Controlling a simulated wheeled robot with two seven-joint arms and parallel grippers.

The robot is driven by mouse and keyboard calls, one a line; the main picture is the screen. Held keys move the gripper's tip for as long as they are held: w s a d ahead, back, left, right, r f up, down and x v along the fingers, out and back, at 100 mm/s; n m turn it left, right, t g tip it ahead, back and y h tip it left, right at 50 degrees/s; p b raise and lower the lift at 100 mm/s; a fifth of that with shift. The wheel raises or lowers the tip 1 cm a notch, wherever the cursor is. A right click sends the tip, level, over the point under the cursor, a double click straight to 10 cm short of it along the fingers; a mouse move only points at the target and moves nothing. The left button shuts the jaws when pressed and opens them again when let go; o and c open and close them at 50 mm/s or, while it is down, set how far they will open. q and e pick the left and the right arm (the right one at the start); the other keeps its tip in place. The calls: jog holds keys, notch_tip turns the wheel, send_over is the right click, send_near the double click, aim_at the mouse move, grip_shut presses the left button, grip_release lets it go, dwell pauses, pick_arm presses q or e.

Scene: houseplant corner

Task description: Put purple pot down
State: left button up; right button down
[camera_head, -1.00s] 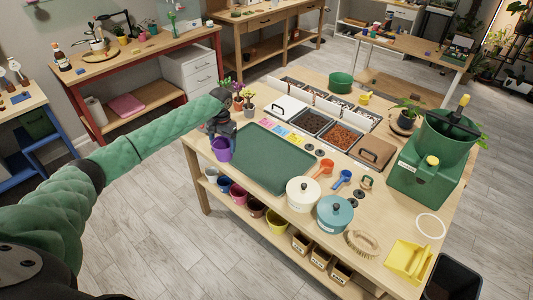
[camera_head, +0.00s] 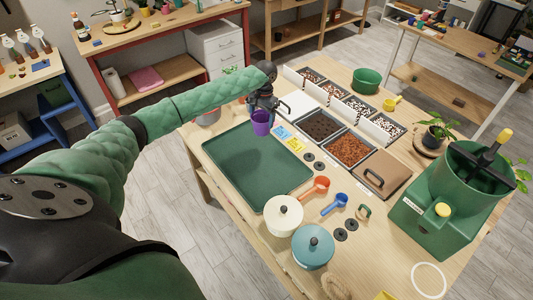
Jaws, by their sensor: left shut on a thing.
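The purple pot (camera_head: 261,124) hangs upright below my left gripper (camera_head: 262,108), which is shut on it. In this view the pot overlaps the far corner of the dark green mat (camera_head: 255,170); I cannot tell how high it is above the surface. My left arm reaches in from the left. My right gripper is not in view.
The mat is empty. Blue and yellow cards (camera_head: 290,138) lie just right of the pot. Bins of soil (camera_head: 320,126) and brown pellets (camera_head: 348,149) stand beyond. A cream lidded pot (camera_head: 284,216) and a teal one (camera_head: 312,248) stand at the mat's near end.

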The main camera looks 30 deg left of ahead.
pick_arm(q)
jog(key=shift+s+d+f, duration=0.1)
jog(key=shift+s+d, duration=0.1)
jog(key=shift+s, duration=0.15)
jog(key=s+f+b, duration=0.2)
jog(key=s+f, duration=0.1)
jog(key=s+d+f+b, duration=0.1)
jog(key=s+f+b, duration=0.2)
jog(key=s+f, duration=0.1)
jog(key=s+f+b, duration=0.3)
jog(key=s, duration=0.1)
jog(key=shift+d+f, duration=0.2)
jog(key=shift+d, duration=0.15)
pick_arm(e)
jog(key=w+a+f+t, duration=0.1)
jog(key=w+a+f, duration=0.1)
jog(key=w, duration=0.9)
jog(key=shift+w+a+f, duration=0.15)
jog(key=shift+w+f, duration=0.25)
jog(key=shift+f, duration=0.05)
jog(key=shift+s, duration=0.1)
pick_arm(q)
jog(key=o, duration=1.3)
jog(key=shift+c, duration=0.2)
